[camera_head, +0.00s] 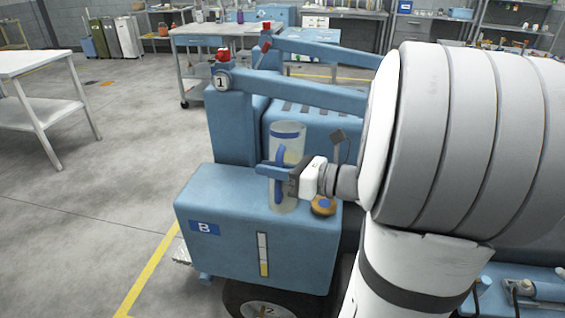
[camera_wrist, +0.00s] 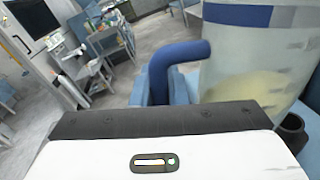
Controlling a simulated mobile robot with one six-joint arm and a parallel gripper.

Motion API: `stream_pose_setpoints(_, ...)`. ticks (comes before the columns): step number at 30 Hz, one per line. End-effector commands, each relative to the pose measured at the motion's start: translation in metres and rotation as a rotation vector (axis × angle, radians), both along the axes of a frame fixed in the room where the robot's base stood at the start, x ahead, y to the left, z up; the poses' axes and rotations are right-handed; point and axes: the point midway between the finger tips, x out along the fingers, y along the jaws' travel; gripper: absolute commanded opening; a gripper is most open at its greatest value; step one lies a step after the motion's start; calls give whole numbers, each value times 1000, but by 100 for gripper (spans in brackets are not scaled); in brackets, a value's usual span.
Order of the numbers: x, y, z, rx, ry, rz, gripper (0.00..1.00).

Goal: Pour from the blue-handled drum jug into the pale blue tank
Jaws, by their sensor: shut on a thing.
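The drum jug (camera_head: 287,133) is a clear cylinder with a blue band near its top and a blue handle (camera_wrist: 165,68). My gripper (camera_head: 274,172) is shut on the jug's handle. The jug looks close to upright in the head view. In the wrist view the jug (camera_wrist: 262,55) fills the upper right, with pale yellowish liquid low inside. The pale blue tank (camera_head: 235,250) has a "B" label and a level gauge with yellow at its bottom. The jug shows in front of and above the tank's top. I cannot tell whether its base touches the tank.
A brass-coloured cap with a blue centre (camera_head: 323,206) sits on the tank top, right of the jug. A blue post marked "1" (camera_head: 232,120) and blue beams stand behind. A white table (camera_head: 30,66) is at left. Open floor lies left of the tank.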

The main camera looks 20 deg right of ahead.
Motion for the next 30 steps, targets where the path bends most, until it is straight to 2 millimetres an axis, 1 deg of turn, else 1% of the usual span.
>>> stream_pose_setpoints(16,0,3,2,1,1,9,0)
stream_pose_setpoints(24,-1,3,6,43,67,9,0)
stream_pose_setpoints(30,-2,3,2,60,94,10,0)
